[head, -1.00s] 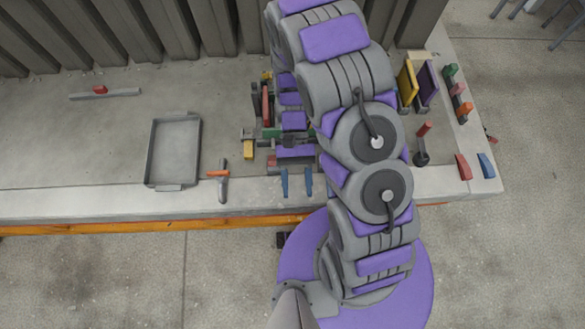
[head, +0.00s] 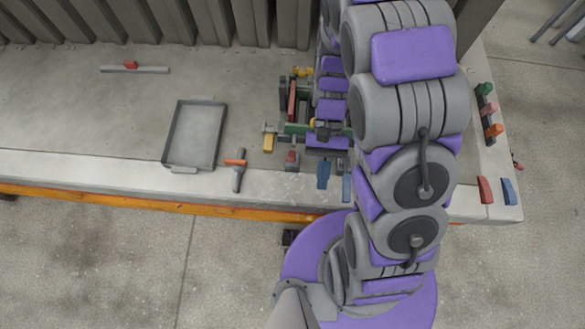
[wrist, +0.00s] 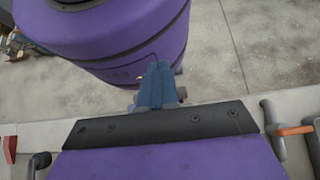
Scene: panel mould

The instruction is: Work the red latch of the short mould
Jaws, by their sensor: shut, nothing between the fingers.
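The mould hardware (head: 300,115) stands on the concrete bench, with green, red, yellow and dark parts, partly hidden by my arm. A red upright bar (head: 292,100) shows on its left side. A small red-topped piece (head: 292,157) stands in front of it. I cannot tell which red part is the latch. In the wrist view my gripper's blue fingers (wrist: 155,88) are together, with nothing visible held.
A grey tray (head: 168,135) and an orange-handled tool (head: 238,170) lie left on the bench. A red-topped bar (head: 134,69) lies farther back. Red (head: 485,190) and blue (head: 508,191) blocks sit at the right corner.

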